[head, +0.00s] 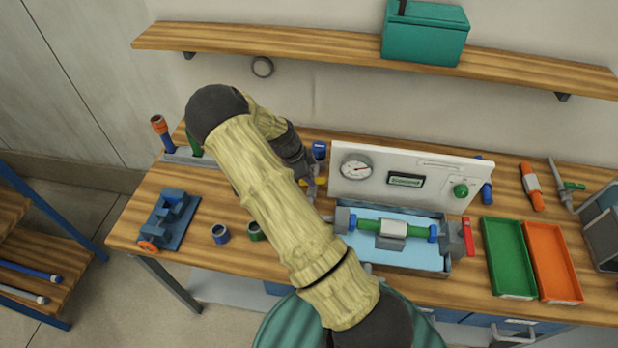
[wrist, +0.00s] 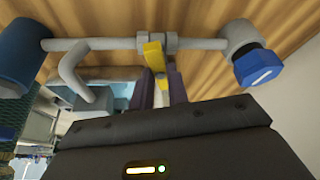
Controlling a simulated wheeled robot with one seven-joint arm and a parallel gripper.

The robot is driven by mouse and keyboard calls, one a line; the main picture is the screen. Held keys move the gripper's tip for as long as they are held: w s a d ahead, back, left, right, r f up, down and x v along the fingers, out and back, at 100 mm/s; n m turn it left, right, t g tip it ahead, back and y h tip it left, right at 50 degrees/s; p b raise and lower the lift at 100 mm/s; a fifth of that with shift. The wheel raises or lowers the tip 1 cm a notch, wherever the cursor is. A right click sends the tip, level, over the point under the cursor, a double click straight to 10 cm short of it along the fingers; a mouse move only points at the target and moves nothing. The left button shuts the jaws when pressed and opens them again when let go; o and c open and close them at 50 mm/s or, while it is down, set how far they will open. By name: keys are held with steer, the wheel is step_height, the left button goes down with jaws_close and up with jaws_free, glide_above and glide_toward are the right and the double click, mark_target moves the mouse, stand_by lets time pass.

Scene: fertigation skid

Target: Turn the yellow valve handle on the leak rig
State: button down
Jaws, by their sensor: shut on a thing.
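The yellow valve handle (wrist: 154,57) sits on a grey pipe (wrist: 100,44) in the wrist view. My gripper (wrist: 160,85) is shut on the handle, with its dark fingers on either side of it. In the head view my arm hides most of the gripper and the valve. The leak rig there has a white panel (head: 440,172) with a round gauge (head: 356,168), a small display and a green knob (head: 461,190). In front is a water tank (head: 398,261) with a green pipe piece clamped across it.
A blue cap (wrist: 255,66) ends the pipe at right in the wrist view. In the head view, a green tray (head: 509,258) and an orange tray (head: 554,262) lie right of the rig. A blue vise (head: 168,220) and two small cups stand at left. A shelf (head: 300,43) runs above.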

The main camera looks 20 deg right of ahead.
steer(key=n+b, duration=0.1)
steer(key=n+t+b, duration=0.1)
steer(key=n, duration=0.1)
steer(key=shift+s+f+n+t, duration=0.1)
steer(key=shift+s+n+t, duration=0.05)
steer(key=shift+n+t, duration=0.15)
steer(key=n+t+b, duration=0.1)
steer(key=n+b, duration=0.1)
steer(key=n, duration=0.1)
steer(key=shift+s+n, duration=0.15)
steer(key=shift+n, duration=0.15)
steer(key=n+t+b, duration=0.1)
steer(key=n+b, duration=0.1)
steer(key=n+t+y+b, duration=0.1)
steer(key=n+b, duration=0.1)
steer(key=n, duration=0.1)
steer(key=shift+s+d, duration=0.15)
steer(key=shift+d, duration=0.05)
steer(key=shift+n+t+y+b, duration=0.35)
steer(key=shift+n+b, duration=0.3)
steer(key=shift+n, duration=0.55)
steer(key=c, duration=1.4)
jaws_free()
steer(key=shift+s, duration=0.1)
steer(key=shift+o, duration=0.2)
steer(key=shift+r, duration=0.2)
steer(key=v, duration=1.7)
steer(key=shift+r, duration=0.15)
